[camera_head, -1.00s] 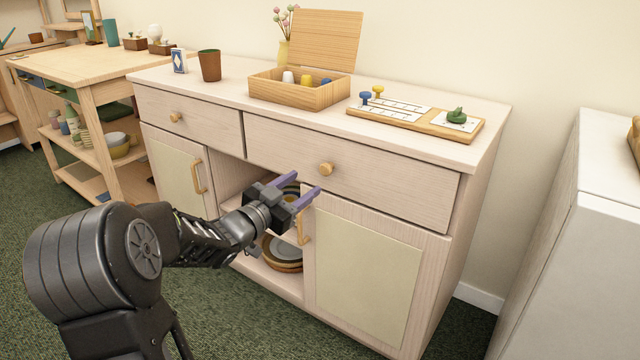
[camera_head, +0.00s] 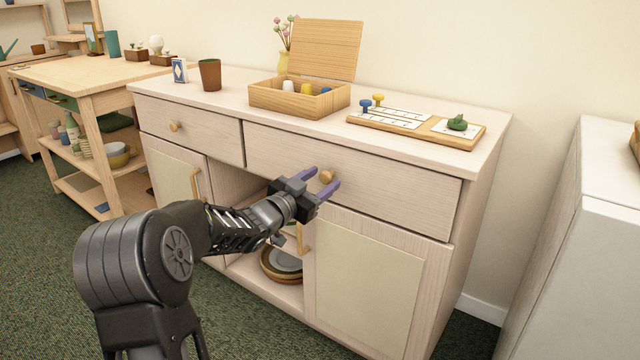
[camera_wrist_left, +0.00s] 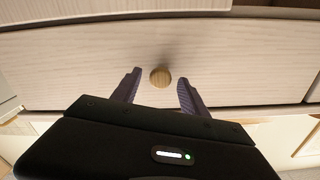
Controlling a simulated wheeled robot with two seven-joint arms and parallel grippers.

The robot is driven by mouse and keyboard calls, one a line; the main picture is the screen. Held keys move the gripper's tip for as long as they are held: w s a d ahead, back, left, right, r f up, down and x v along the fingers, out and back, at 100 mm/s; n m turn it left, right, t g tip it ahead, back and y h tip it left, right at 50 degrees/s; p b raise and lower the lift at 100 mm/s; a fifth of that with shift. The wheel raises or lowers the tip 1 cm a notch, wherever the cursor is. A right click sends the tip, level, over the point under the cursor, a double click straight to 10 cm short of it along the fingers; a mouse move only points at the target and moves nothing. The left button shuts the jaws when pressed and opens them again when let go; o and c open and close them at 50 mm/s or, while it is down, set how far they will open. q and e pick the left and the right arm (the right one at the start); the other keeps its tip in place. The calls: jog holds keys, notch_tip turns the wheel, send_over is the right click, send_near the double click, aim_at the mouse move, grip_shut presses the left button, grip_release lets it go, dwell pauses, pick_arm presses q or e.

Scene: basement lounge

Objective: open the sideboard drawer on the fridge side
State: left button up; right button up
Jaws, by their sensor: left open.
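The sideboard (camera_head: 478,190) has two drawers side by side under its top. The drawer on the fridge side (camera_head: 400,187) is the wider right one and looks shut, with a round wooden knob (camera_head: 327,177). My left gripper (camera_head: 325,178) is open at that knob, one purple finger on each side of it in the picture. In the left wrist view the knob (camera_wrist_left: 160,77) shows between the spread fingertips (camera_wrist_left: 158,84), not gripped. Whether the fingers touch it I cannot tell. My right gripper is not in view.
The white fridge (camera_head: 560,240) stands right of the sideboard with a gap between. On the top are an open wooden box (camera_head: 300,98), a game board (camera_head: 415,127) and a brown cup (camera_head: 210,74). Below, an open shelf holds plates (camera_head: 282,264), beside a cabinet door (camera_head: 368,275).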

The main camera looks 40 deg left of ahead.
pick_arm(q)
grip_shut()
dwell(0.5)
dwell(0.9)
